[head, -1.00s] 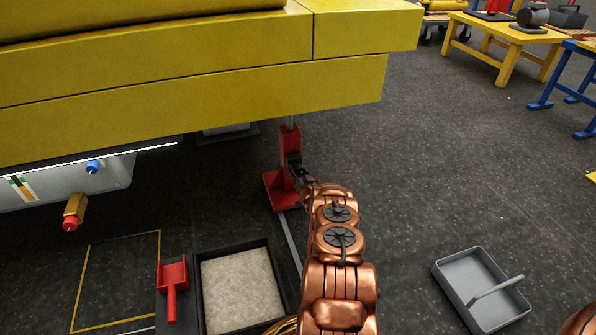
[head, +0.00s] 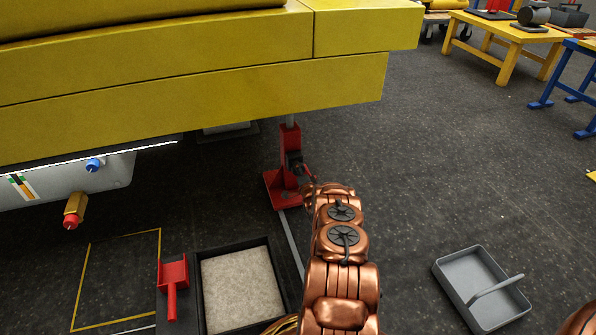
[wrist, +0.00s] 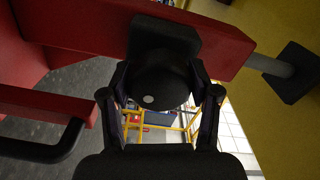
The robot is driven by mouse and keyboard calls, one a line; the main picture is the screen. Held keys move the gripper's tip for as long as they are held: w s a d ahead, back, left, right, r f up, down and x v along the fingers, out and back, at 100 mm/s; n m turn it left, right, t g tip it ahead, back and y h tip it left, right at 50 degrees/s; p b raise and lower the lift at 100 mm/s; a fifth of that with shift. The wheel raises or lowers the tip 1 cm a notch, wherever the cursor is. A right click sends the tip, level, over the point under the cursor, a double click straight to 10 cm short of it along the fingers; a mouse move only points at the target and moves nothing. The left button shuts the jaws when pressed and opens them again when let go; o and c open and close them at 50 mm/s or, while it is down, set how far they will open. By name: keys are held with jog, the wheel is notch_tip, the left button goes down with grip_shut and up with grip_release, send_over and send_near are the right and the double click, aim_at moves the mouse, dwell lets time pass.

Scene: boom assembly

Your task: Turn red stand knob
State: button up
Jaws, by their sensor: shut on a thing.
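The red stand (head: 289,155) stands on the floor under the yellow boom (head: 200,90), with its post reaching up to the boom. Its black round knob (wrist: 160,82) fills the middle of the wrist view, with a small pale dot on its face. The red body of the stand (wrist: 80,28) lies behind the knob there. My gripper (wrist: 160,92) is shut on the knob, one finger on each side. In the head view my gripper is small and dark at the stand's right side, and my arm partly hides that area.
A black tray with a pale mat (head: 204,300) and a red scoop-like tool (head: 172,285) lie at the lower left. A grey open box (head: 480,290) with a handle is on the floor at right. Yellow (head: 490,28) and blue tables stand far right. Floor between is clear.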

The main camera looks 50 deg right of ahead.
jog(key=shift+w+r+m, duration=0.1)
jog(key=shift+m, duration=1.1)
jog(key=o, duration=1.2)
jog(key=shift+s, duration=0.2)
jog(key=shift+s+a+f, duration=0.2)
jog(key=shift+s+a, duration=0.1)
jog(key=shift+s, duration=0.15)
jog(key=v, duration=1)
jog(key=shift+s+a+r, duration=0.15)
jog(key=shift+s+r, duration=0.05)
jog(key=shift+s, duration=0.1)
